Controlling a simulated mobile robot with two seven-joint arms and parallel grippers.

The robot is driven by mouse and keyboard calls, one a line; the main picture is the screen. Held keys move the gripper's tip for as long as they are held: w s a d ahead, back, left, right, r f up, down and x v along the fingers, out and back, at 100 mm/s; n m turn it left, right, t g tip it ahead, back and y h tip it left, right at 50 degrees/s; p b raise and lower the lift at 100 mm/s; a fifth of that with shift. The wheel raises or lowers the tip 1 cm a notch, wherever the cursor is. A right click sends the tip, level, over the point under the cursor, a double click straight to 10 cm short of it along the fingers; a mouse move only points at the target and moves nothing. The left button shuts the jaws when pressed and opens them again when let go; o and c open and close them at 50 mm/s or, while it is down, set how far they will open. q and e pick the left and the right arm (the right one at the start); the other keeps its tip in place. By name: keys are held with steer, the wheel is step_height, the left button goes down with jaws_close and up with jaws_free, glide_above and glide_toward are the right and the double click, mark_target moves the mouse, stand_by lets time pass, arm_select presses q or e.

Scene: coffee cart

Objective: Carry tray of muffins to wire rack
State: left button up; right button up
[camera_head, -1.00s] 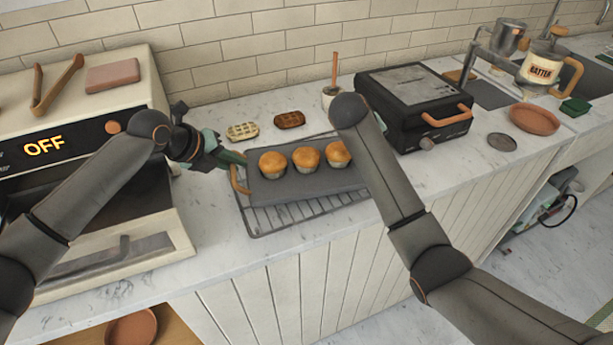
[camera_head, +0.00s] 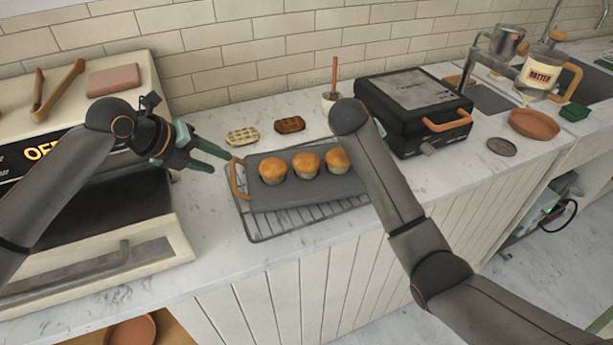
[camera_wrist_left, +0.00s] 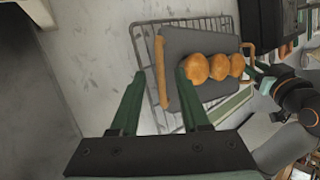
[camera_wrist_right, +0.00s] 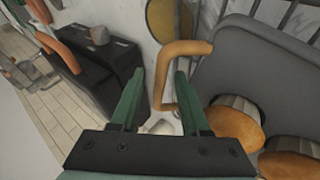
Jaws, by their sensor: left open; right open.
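The grey tray (camera_head: 310,191) lies on the wire rack (camera_head: 262,229) on the counter, a little askew, with rack bars showing at its front and left. Three muffins (camera_head: 305,164) stand upright in a row on it. My left gripper (camera_head: 221,164) is open and empty, left of the tray's left tan handle (camera_head: 237,180) and apart from it. The left wrist view shows that handle (camera_wrist_left: 161,72) beyond the fingers. My right gripper is hidden behind my forearm in the head view. In the right wrist view it (camera_wrist_right: 158,88) is open around or just short of the right handle (camera_wrist_right: 186,48).
An oven (camera_head: 150,215) stands left, with tongs (camera_head: 58,90) on top. Two waffles (camera_head: 290,125) lie behind the tray. A black waffle iron (camera_head: 405,110) with a tan handle stands to the right, close to my right arm. Bare counter lies between oven and rack.

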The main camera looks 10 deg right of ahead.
steer(key=shift+r, duration=0.1)
arm_select(q)
steer(key=shift+v, duration=2.7)
arm_select(e)
steer(key=v, duration=1.2)
arm_select(q)
steer(key=shift+f, duration=0.1)
arm_select(e)
steer(key=shift+s+f, duration=0.1)
steer(key=shift+f, duration=0.1)
